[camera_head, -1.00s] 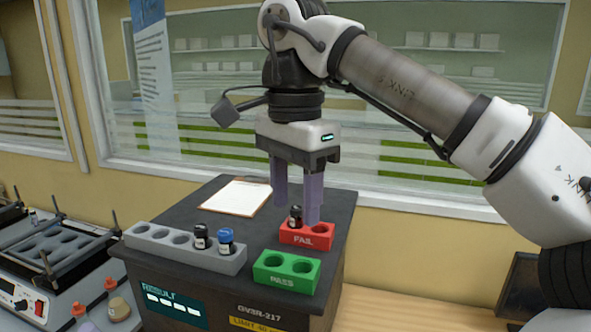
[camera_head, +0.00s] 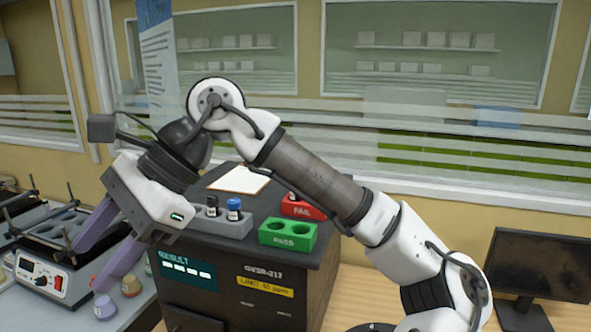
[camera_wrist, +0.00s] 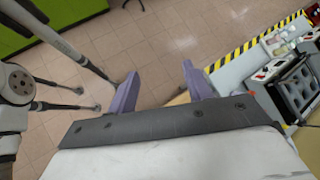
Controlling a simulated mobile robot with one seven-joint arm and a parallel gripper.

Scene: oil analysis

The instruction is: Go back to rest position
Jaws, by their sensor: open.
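My gripper (camera_head: 88,272) hangs tilted at the left of the head view, in front of the analyser box. Its two purple fingers are spread apart with nothing between them. In the wrist view, the open fingers (camera_wrist: 158,88) point out over the tiled floor. The red FAIL holder (camera_head: 303,209) stands on the box top, partly hidden behind my arm. The green PASS holder (camera_head: 287,245) beside it shows two empty holes. A grey rack (camera_head: 236,228) holds a black-capped vial (camera_head: 212,206) and a blue-capped vial (camera_head: 234,210); its left part is hidden by my gripper.
The dark analyser box (camera_head: 240,306) stands on a wooden table. A shaker device (camera_head: 45,275) and small bottles (camera_head: 131,284) are at the left, close to my fingers. A monitor (camera_head: 541,266) stands at the right. A clipboard (camera_head: 240,179) lies on the box.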

